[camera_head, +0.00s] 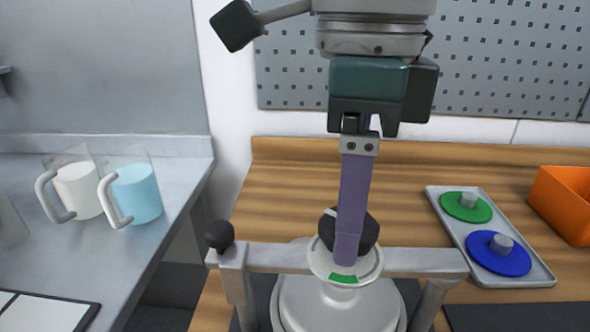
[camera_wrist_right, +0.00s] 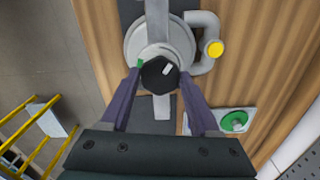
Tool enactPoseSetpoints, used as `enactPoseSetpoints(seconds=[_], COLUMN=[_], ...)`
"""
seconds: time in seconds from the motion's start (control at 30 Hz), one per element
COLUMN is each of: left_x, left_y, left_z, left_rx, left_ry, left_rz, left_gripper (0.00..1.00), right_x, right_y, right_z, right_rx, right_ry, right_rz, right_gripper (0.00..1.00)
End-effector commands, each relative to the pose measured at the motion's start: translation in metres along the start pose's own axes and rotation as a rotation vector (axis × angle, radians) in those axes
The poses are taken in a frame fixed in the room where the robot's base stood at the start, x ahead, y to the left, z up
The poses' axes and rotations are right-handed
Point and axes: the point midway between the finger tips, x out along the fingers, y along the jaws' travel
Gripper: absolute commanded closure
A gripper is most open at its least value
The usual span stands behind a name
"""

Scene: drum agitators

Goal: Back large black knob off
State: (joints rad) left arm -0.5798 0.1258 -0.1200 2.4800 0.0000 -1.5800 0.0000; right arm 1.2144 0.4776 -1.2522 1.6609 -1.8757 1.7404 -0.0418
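The large black knob (camera_head: 368,232) sits on a white dial with a green mark, on top of the white drum lid (camera_head: 340,305). A pale pointer line shows on the knob. My right gripper (camera_head: 346,255) points down over it, and one purple finger hides the knob's middle in the head view. In the right wrist view the knob (camera_wrist_right: 160,73) lies between the two fingertips of my right gripper (camera_wrist_right: 160,75), with a narrow gap at the sides. The fingers look open around it. My left gripper is not in view.
A grey crossbar (camera_head: 420,262) spans the drum, with a small black ball knob (camera_head: 219,235) at its left end. A grey tray (camera_head: 470,240) with green and blue discs and an orange bin (camera_head: 565,200) stand right. Two jugs (camera_head: 135,190) stand on the left counter.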

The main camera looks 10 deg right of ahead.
Motion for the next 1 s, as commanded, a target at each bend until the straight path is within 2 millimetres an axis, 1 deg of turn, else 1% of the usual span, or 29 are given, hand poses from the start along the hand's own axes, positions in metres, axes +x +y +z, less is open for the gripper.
enactPoseSetpoints(seconds=[0.03, 0.23, 0.27, 0.47, 0.57, 0.67, 0.9, 1.0], left_x=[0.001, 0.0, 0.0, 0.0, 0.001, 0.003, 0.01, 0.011], left_y=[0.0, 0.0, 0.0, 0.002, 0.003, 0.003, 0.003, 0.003], left_z=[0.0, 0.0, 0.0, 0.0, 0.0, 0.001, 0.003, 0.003], left_rx=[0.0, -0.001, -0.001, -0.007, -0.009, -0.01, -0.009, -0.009], left_ry=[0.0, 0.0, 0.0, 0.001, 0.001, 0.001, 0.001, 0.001], left_rz=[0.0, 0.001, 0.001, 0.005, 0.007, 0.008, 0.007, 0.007], left_gripper=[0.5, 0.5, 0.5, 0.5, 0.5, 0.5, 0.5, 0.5], right_x=[0.002, 0.001, 0.001, 0.0, -0.004, -0.017, -0.066, -0.082], right_y=[0.0, 0.0, 0.0, 0.0, 0.0, -0.001, -0.001, -0.001], right_z=[-0.001, 0.0, 0.0, 0.0, 0.0, 0.001, 0.001, 0.001], right_rx=[0.001, 0.001, 0.001, 0.001, 0.001, 0.002, 0.002, 0.001], right_ry=[0.003, 0.001, 0.001, 0.0, -0.002, -0.003, -0.003, -0.002], right_rz=[0.001, 0.0, 0.0, 0.0, -0.001, -0.003, -0.005, -0.003], right_gripper=[0.32, 0.1, 0.08, 0.08, 0.08, 0.08, 0.08, 0.08])
